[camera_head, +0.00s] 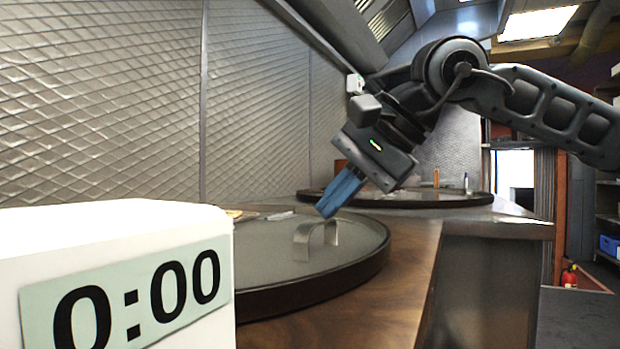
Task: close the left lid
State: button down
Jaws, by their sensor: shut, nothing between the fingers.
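A large round lid (345,268) with a dark rim and a greyish flat top lies level on the wooden counter. A shiny arched metal handle (331,234) stands on it. A second round, dark-rimmed piece (440,199) lies flat farther back on the counter. I cannot tell which of the two is the left lid. My gripper (326,210) has blue fingers and points down and left. Its fingers are shut and empty. The tips appear just above the near lid's handle in the picture; I cannot tell whether they touch it. The near lid's left part is hidden by a white box.
The white box (110,235) with a "0:00" display fills the lower left. A quilted metal wall (100,90) runs behind the counter (390,300). Small bottles (436,177) stand at the back. A fire extinguisher (569,277) is on the floor at right.

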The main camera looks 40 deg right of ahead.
jog(key=s+d+r+p, duration=0.2)
jog(key=s+r, duration=0.3)
jog(key=s, duration=0.3)
jog(key=shift+s+d+r, duration=0.25)
jog(key=shift+d+r, duration=0.05)
jog(key=shift+d, duration=0.15)
